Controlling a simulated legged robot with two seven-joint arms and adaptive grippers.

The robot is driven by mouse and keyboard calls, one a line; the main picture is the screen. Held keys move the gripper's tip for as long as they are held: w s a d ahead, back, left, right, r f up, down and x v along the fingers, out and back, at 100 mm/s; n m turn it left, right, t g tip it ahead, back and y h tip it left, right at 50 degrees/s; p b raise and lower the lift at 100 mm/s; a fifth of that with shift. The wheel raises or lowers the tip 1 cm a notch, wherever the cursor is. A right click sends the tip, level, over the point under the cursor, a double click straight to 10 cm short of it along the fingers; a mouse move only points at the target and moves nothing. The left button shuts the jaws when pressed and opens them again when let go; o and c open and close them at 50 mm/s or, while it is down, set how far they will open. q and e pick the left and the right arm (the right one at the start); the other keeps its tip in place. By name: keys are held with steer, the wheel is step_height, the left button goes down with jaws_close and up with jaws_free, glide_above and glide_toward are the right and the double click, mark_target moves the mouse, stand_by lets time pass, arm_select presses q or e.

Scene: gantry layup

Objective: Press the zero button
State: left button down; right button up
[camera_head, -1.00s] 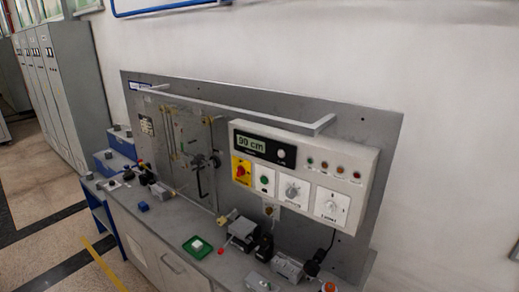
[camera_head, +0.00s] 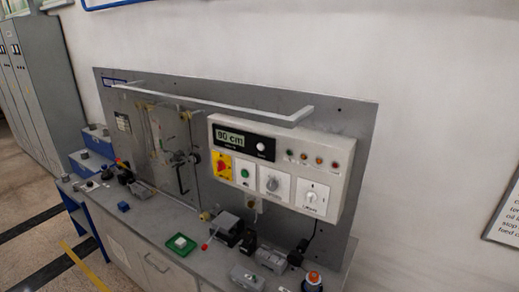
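A white control box (camera_head: 340,157) is mounted on the grey panel. Its black display strip (camera_head: 241,134) has a green screen (camera_head: 230,138) that seems to read "90 cm". A small round white button (camera_head: 261,146) sits at the right of the screen on the same strip. The lettering by it is too small to read, so I cannot confirm that it is the zero button. Neither of my grippers is in view, and nothing touches the box.
A grey rail (camera_head: 220,100) sticks out above the box. Below are a yellow and red switch (camera_head: 221,167), a green button (camera_head: 245,173) and two dials. The bench top holds a green tray (camera_head: 180,245), grey blocks and an orange-topped item (camera_head: 313,279).

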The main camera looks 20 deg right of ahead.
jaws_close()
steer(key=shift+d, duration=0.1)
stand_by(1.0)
